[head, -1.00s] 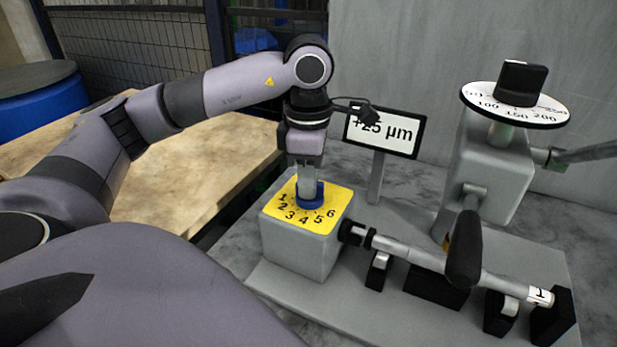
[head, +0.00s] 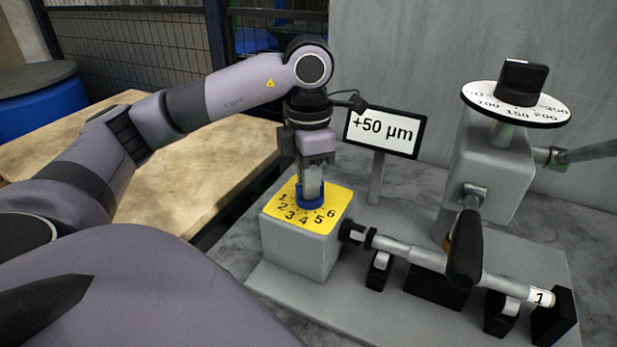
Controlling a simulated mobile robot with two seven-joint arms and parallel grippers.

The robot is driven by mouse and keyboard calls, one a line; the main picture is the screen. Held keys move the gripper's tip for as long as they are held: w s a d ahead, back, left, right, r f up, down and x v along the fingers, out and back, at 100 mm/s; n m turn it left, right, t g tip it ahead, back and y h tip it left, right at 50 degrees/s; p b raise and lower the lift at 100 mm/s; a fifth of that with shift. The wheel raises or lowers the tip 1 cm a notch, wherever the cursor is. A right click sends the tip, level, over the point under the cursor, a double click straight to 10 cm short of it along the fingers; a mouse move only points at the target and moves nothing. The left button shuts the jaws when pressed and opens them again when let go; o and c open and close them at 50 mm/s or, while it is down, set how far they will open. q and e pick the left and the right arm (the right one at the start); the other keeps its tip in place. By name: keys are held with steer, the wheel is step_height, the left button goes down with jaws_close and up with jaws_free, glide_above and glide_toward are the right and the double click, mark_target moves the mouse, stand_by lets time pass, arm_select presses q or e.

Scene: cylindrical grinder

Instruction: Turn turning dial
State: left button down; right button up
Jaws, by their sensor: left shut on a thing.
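The turning dial is a blue knob (head: 311,199) on a yellow plate (head: 327,217) numbered 1 to 6, on top of a grey block (head: 300,247). My left gripper (head: 311,188) points straight down from above and is shut on the blue knob. Its fingers hide part of the knob, so where the knob points cannot be told. A display sign (head: 383,132) behind the block reads "+50 µm". My right gripper is not in view.
A grey machine column (head: 484,165) with a black knob (head: 521,82) on a white scale disc stands at the right. A rod with a black handle (head: 464,250) lies in front. A wooden table (head: 190,165) is behind my left arm.

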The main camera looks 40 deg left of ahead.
arm_select(q)
steer(key=shift+r, duration=0.1)
steer(key=c, duration=1.1)
jaws_free()
step_height(320, 180, up, 6)
steer(key=shift+f+p, duration=0.1)
steer(key=shift+p, duration=0.45)
steer(key=shift+r+p, duration=0.3)
steer(key=shift+r, duration=0.35)
